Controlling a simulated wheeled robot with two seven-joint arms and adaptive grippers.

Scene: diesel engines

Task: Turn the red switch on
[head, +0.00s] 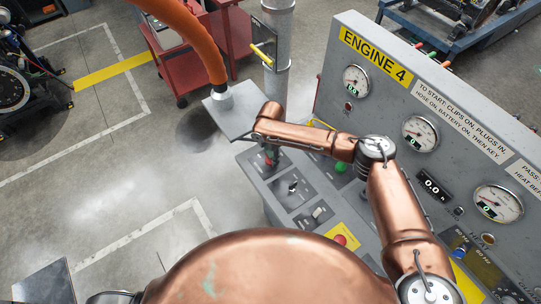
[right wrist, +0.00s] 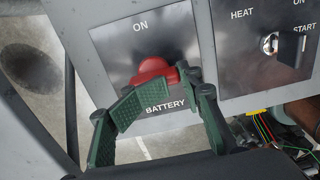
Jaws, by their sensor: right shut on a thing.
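The red switch (right wrist: 153,70) sits on a grey plate (right wrist: 108,52) marked ON above it and BATTERY below it. My right gripper (right wrist: 172,84) has its green fingers closed on the near side of the red switch, and they hide part of it. The head view also shows the red switch (head: 272,160) at the far left end of the sloping control panel, with my right gripper (head: 269,148) right above it, mostly hidden by my arm. My left gripper is not in view.
Beside the battery plate is a HEAT/START key switch (right wrist: 290,44). The panel also holds a green button (head: 341,167) and a red stop button (head: 340,239) on yellow. The upright ENGINE 4 gauge board (head: 395,100) stands at right. A grey post (head: 278,60) stands behind.

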